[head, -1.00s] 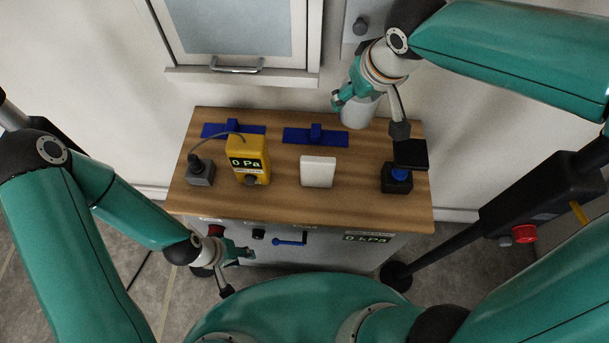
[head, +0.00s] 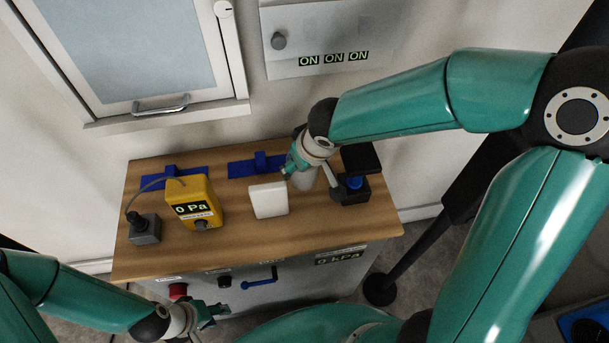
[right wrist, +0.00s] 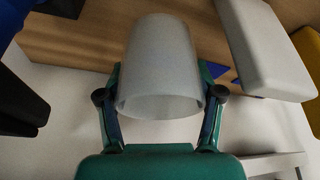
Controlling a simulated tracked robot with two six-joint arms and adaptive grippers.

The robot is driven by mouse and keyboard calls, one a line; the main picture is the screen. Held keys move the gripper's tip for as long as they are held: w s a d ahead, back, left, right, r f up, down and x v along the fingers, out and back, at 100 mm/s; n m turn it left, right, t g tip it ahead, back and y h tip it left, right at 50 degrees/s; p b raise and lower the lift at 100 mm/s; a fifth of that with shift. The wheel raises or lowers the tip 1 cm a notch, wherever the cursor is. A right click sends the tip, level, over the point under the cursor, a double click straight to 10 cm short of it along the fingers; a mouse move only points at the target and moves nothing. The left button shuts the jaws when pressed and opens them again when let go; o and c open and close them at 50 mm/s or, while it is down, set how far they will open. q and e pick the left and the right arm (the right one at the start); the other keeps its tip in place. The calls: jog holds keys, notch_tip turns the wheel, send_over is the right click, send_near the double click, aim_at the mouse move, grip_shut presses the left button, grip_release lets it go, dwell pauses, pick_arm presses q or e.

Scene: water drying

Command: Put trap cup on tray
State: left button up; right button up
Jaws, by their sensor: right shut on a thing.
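The trap cup (head: 305,179) is a pale, greyish-white cup beside the white block near the bench's right half. My right gripper (head: 314,178) is shut on it, with one finger on each side. In the right wrist view the cup (right wrist: 158,62) is large, its round rim toward the camera, between the fingertips (right wrist: 160,95). I cannot tell whether its far end touches the bench. My left gripper (head: 205,318) is open and empty in front of the bench, partly cut off by the lower edge. I cannot make out a tray for certain.
The wooden bench (head: 220,240) holds a yellow gauge (head: 195,205), a grey block (head: 144,229), a white block (head: 268,200), two blue holders (head: 257,165) and a dark-topped device (head: 357,185). A handled cabinet door (head: 140,50) and a control box (head: 330,35) are on the wall behind.

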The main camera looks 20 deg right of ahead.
aim_at(302, 177)
notch_tip(302, 177, down, 4)
jog(key=shift+f+b, duration=0.2)
jog(key=shift+b, duration=0.7)
jog(key=shift+f, duration=0.1)
jog(key=o, duration=0.8)
jog(key=shift+o, duration=0.2)
